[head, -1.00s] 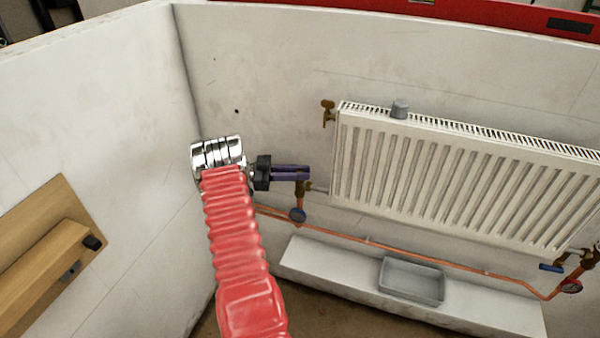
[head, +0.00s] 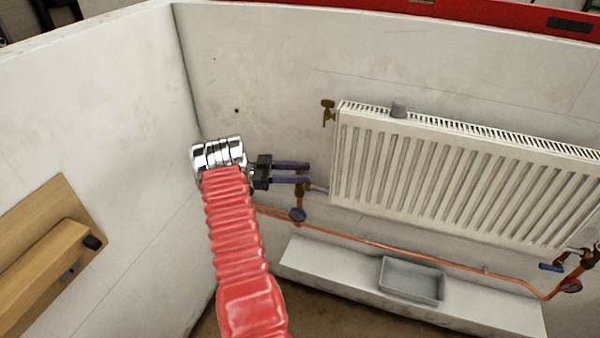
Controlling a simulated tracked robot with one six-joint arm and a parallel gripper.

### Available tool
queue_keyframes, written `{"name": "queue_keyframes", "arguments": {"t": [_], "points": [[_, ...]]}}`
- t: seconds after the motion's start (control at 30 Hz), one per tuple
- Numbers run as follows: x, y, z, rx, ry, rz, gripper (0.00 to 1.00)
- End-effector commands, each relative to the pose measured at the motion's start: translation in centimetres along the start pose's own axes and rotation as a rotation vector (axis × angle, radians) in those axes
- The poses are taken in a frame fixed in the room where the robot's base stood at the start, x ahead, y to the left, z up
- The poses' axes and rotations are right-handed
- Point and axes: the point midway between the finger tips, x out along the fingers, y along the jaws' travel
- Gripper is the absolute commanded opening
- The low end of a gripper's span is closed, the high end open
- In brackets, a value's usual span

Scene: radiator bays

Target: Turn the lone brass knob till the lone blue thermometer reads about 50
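My gripper (head: 306,174) is at the left end of the radiator. Its two purple fingers point right and stand apart, with a gap between them. A brass valve fitting (head: 303,190) shows just below the fingertips, on the pipe at the radiator's lower left. The fingers partly cover its top, so I cannot tell whether a knob lies between them. Another brass piece (head: 328,110) is at the radiator's upper left corner.
The white radiator (head: 440,180) fills the right side. A blue-handled valve (head: 551,267) and another dial (head: 571,286) are at its lower right. A grey tray (head: 411,280) sits on the white ledge (head: 310,262). A wooden shelf (head: 40,260) is on the left wall.

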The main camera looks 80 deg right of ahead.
Motion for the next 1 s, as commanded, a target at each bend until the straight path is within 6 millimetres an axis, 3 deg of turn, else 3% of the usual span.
{"name": "queue_keyframes", "arguments": {"t": [0.33,1.0], "points": [[-1.9,-0.1,0.0,0.002,0.001,-0.002,0.36],[-12.5,0.0,0.2,0.001,-0.001,-0.002,0.36]]}}
